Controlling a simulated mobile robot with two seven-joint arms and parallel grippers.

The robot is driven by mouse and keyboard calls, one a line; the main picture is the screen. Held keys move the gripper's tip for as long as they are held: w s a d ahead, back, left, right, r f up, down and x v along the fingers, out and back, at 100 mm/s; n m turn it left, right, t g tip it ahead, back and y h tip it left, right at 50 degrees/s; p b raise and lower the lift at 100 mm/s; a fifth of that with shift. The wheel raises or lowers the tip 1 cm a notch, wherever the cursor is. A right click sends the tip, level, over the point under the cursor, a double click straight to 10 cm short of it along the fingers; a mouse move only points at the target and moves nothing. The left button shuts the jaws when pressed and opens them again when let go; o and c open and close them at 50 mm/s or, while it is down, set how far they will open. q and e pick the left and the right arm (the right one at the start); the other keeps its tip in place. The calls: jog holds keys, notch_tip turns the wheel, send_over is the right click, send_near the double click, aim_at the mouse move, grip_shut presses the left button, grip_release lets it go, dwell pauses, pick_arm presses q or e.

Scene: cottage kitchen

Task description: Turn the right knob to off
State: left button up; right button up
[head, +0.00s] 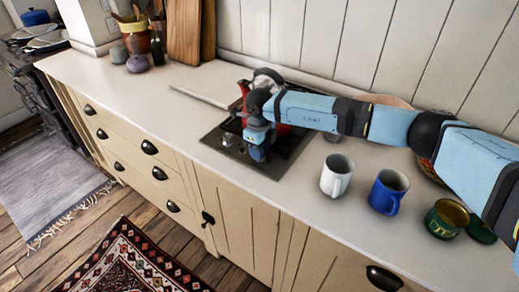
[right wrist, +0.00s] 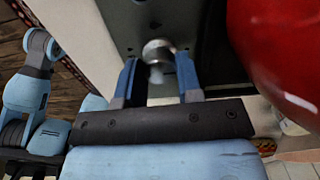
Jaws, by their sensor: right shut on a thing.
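The dark cooktop (head: 292,152) is set into the white counter, with a small metal knob (head: 228,140) at its front left edge. My right gripper (head: 256,152) reaches down over the cooktop's front and hides part of it. In the right wrist view, its two blue fingers (right wrist: 157,75) are shut on a round silver knob (right wrist: 157,52), which looks blurred. The knob's pointer direction cannot be made out. My left gripper does not show in the head view.
A red pot or kettle (head: 243,88) stands on the cooktop, close beside my right gripper and mostly behind the arm; its red side (right wrist: 285,50) fills the wrist view's right. A white mug (head: 336,176), blue mug (head: 388,192) and green pot (head: 446,219) stand right.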

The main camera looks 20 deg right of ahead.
jog(key=shift+m, duration=0.4)
jog(key=o, duration=0.9)
notch_tip(320, 180, up, 14)
jog(key=shift+f+b, duration=0.1)
jog(key=shift+b, duration=0.5)
